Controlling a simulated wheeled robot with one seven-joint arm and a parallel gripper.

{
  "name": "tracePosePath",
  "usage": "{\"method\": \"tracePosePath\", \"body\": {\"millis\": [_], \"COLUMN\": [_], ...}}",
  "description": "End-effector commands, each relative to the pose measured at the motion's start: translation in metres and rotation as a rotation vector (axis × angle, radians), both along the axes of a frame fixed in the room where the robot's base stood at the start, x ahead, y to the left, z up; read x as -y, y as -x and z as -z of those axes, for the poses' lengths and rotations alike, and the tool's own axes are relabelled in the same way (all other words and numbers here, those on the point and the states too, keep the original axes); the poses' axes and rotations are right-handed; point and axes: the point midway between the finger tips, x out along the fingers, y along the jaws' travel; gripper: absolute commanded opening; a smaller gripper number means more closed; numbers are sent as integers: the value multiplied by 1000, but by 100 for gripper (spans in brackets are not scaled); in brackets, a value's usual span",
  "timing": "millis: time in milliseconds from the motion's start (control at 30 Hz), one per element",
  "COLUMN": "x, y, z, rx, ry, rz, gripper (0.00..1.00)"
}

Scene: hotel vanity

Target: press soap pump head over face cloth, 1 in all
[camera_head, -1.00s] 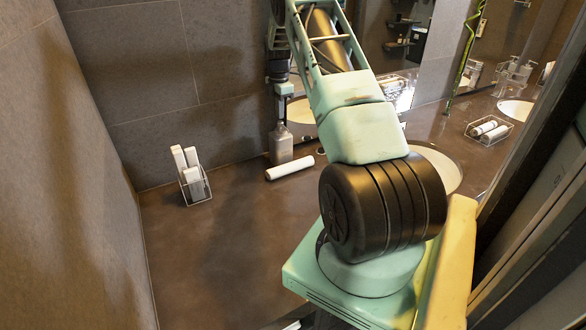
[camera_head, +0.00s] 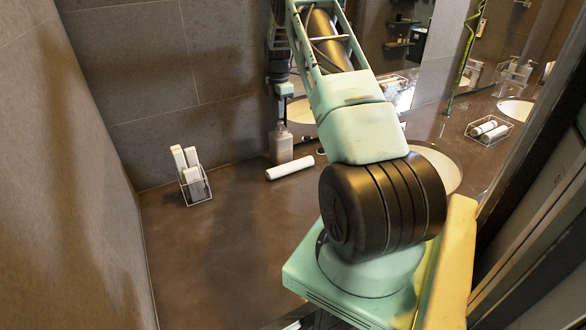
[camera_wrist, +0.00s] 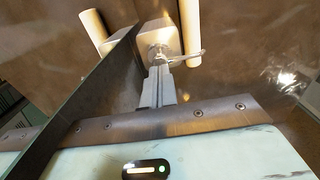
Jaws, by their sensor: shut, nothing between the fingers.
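The soap bottle (camera_head: 281,147) stands upright on the counter near the back wall. A white rolled cloth (camera_head: 290,168) lies just in front of it. My gripper (camera_head: 281,119) is over the top of the bottle, pointing down. In the wrist view my gripper's fingers (camera_wrist: 160,88) are together with nothing between them. The pump head (camera_wrist: 160,54) with its thin spout shows just beyond the fingertips, above the pale bottle (camera_wrist: 152,36). I cannot tell whether the fingertips touch the pump head. The spout points right in that view, toward a pale roll (camera_wrist: 191,35).
A wire rack (camera_head: 197,190) with several white upright items stands to the left on the counter. A sink (camera_head: 440,168) lies to the right, partly behind my arm. Another wire tray (camera_head: 488,130) with rolls is farther right. The counter's left front is clear.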

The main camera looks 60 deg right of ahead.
Motion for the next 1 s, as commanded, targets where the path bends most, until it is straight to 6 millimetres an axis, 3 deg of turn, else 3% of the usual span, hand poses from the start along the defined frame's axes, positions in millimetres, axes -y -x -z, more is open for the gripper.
{"method": "tracePosePath", "body": {"millis": [1000], "x": [0], "y": [0], "z": [30], "rx": [-1], "ry": [-2], "rz": [0], "gripper": [0]}}
